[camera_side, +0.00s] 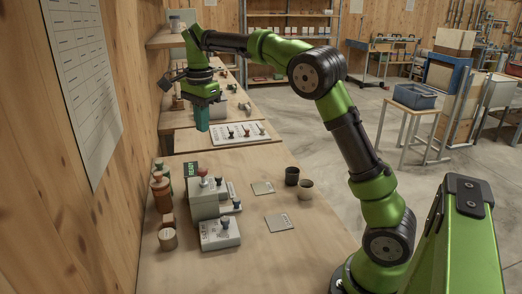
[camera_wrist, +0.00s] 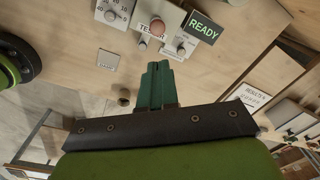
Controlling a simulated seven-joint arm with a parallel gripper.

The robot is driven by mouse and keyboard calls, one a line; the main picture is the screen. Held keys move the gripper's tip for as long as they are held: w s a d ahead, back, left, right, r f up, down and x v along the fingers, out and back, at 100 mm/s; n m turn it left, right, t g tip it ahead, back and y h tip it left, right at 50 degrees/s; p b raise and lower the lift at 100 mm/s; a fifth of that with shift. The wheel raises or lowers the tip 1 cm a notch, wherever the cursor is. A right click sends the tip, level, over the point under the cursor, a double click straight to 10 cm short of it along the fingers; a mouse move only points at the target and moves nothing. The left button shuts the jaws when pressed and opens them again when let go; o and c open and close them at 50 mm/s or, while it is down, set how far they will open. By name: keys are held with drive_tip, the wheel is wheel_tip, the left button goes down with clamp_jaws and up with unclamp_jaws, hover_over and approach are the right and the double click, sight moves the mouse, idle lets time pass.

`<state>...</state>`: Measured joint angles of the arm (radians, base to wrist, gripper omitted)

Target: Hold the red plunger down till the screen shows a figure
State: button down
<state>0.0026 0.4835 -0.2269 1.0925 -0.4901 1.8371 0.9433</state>
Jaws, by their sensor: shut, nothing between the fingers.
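The red plunger (camera_side: 203,172) stands up on top of a pale grey tester box (camera_side: 205,200) on the wooden bench. In the wrist view, its round reddish knob (camera_wrist: 158,27) shows beyond my fingertips. The small dark screen (camera_side: 191,168) stands at the back of the tester; in the wrist view the screen (camera_wrist: 203,28) reads READY in green, with no figure. My gripper (camera_side: 202,127) has its green fingers closed together, empty, and points down. It hangs in the air above and behind the tester, apart from the plunger. The fingers (camera_wrist: 158,68) also show in the wrist view.
A grey box with a knob (camera_side: 220,232) stands in front of the tester. Orange-brown jars (camera_side: 162,188) stand to its left by the wall. Two cups (camera_side: 292,176) and flat square cards (camera_side: 279,221) lie to the right. A results board (camera_side: 240,132) lies behind. The bench's right side is mostly clear.

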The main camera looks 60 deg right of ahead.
sight(203, 168)
drive_tip(key=shift+w+a+r+m+g, duration=0.15)
drive_tip(key=shift+r+m, duration=0.45)
drive_tip(key=shift+m, duration=0.6)
drive_tip(key=shift+w+a+r+m+g, duration=0.15)
drive_tip(key=shift+r+m, duration=0.4)
drive_tip(key=shift+m, duration=0.65)
drive_tip(key=shift+a+r+m, duration=0.25)
drive_tip(key=shift+r+m, duration=0.35)
drive_tip(key=shift+m, duration=0.6)
drive_tip(key=shift+f, duration=0.1)
wheel_tip(203, 168, down, 14)
drive_tip(key=shift+r, duration=0.1)
drive_tip(key=shift+f, duration=1.6)
